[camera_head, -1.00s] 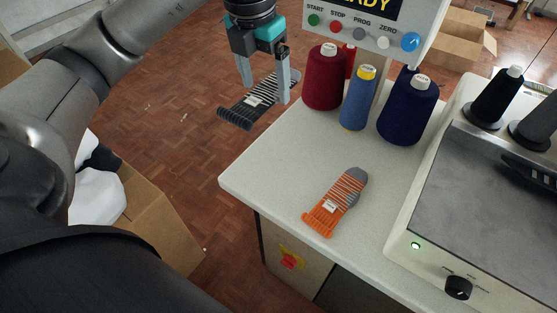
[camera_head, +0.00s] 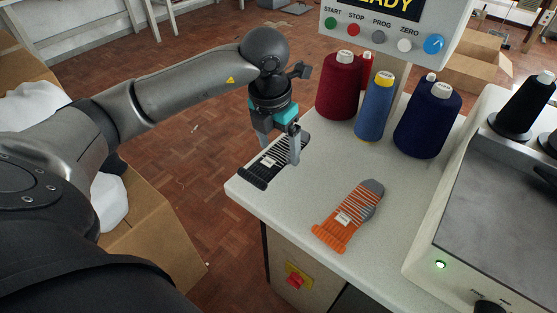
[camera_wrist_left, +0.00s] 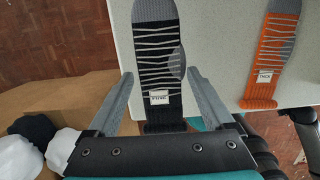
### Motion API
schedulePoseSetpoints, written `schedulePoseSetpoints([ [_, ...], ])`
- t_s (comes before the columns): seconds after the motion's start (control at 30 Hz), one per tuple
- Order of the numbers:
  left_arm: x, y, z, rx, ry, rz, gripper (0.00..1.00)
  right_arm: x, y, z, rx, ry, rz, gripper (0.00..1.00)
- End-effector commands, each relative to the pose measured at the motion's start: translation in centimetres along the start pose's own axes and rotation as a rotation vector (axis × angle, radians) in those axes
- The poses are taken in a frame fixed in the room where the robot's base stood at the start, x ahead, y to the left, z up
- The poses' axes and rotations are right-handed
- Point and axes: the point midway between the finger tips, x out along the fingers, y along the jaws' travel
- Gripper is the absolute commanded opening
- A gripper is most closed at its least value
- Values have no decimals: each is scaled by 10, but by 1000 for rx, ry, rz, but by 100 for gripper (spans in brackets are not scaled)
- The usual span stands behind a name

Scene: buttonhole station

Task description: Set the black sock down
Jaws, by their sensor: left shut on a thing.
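The black sock (camera_head: 263,170), with pale stripes, a grey heel and a white label, is between the fingers of my left gripper (camera_head: 279,152). It lies flat at the left corner of the pale worktop (camera_head: 300,245), its cuff toward the front left. I cannot tell whether it touches the surface. In the left wrist view the black sock (camera_wrist_left: 160,60) runs between the two fingers of the left gripper (camera_wrist_left: 159,73), with its label near the cuff. The left gripper is shut on it.
An orange and grey sock (camera_head: 346,216) lies on the worktop to the right. Red (camera_head: 338,88), blue (camera_head: 373,108) and navy (camera_head: 427,122) thread cones stand behind it. A machine (camera_head: 495,200) fills the right side. Worktop around the orange sock is clear.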

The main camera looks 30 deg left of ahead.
Motion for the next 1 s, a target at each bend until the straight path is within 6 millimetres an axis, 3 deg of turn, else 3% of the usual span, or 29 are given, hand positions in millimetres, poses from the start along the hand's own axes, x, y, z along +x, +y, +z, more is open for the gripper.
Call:
schedulePoseSetpoints([
  [0.4,35,0,-6,1,2,-1,34,-17,-7,-16,5,5,-10,0],
  [0.9,40,0,-6,1,0,0,34,-23,-8,-22,6,10,-12,0],
  [0.93,40,0,-6,1,0,0,88,-24,-8,-23,6,11,-12,0],
  [1.0,39,0,-6,1,0,0,96,-25,-8,-22,6,10,-12,0],
])
